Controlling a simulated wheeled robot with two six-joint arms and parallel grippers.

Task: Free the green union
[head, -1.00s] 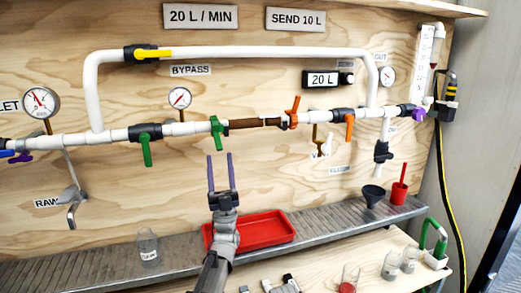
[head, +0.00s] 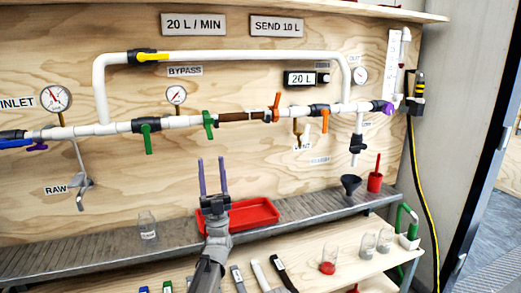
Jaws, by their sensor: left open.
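The green union (head: 208,125) sits on the white pipe run, at the left end of a brown filter section (head: 242,116). An orange union (head: 276,107) sits at that section's right end. My left gripper (head: 212,178) is upright below the green union, its two purple-grey fingers apart and empty. It is clear of the pipe in the picture. A green-handled valve (head: 147,134) is just left of the union, and an orange-handled valve (head: 324,117) is to the right. My right gripper is not in view.
A red tray (head: 250,216) lies on the grey ledge (head: 100,242) behind my left arm. A glass bottle (head: 147,226), a dark funnel (head: 350,184) and a red cup (head: 375,181) stand on the ledge. A yellow-handled bypass valve (head: 150,56) is above. Jars and tools lie on the lower bench.

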